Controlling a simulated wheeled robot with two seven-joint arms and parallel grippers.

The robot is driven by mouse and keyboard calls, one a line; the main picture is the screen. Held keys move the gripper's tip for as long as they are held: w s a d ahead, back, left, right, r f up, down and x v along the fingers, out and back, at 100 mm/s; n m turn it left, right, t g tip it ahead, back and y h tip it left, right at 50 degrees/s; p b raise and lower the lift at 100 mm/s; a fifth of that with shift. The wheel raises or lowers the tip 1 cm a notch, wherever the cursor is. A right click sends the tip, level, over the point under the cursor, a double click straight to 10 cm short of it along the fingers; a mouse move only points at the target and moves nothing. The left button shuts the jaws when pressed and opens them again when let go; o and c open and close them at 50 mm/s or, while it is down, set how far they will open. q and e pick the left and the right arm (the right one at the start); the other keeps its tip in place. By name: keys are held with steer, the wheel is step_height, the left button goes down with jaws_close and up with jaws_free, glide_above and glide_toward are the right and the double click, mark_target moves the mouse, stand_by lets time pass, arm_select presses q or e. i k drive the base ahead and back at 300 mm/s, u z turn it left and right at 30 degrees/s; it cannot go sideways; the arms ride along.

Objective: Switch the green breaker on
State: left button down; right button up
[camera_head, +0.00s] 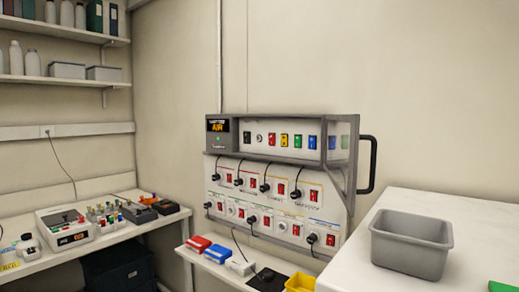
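The green breaker (298,141) is in the top row of the wall panel (232,171), between a yellow breaker (284,140) and a blue breaker (312,142). A red breaker (271,139) is left of the yellow one. The row sits inside a grey frame (275,154) with a clear pane (339,141) at its right end and a black handle (372,165). I cannot tell whether a clear cover lies over the breakers or which way the green lever points. Neither of my grippers is in view.
Black plugs and red switches fill the panel's lower rows. Below it, a narrow shelf holds a red box (198,243), a blue box (217,253) and a yellow bin (300,283). A grey bin (411,245) stands on the right bench. Lab equipment crowds the left bench (110,240).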

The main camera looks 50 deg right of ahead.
mark_target(297, 141)
steer(key=i, duration=2.35)
steer(key=z, duration=4.05)
steer(key=i, duration=1)
